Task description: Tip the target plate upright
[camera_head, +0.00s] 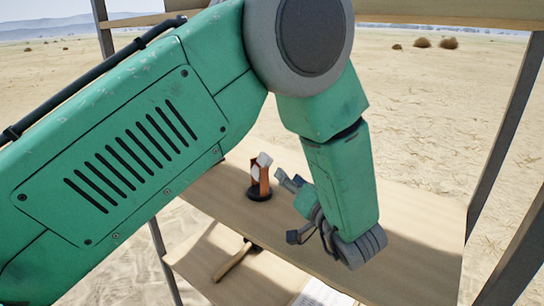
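My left gripper (289,208) hangs at the end of my green arm over the wooden shelf (420,235). Its dark fingers point left and are spread apart, with nothing visible between them. Just left of and beyond its upper finger stands an upright orange-brown piece (256,184) with a pale top, on a round dark base. I cannot tell whether this is the target plate, and no other plate is clear in view. My arm hides much of the left side. My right gripper is not in view.
A lower shelf (205,262) holds a long-handled tool (236,261) and a white sheet-like thing (322,294). Dark metal posts (508,120) frame the shelves, and another shelf board (450,12) runs above. The upper surface right of my gripper is clear.

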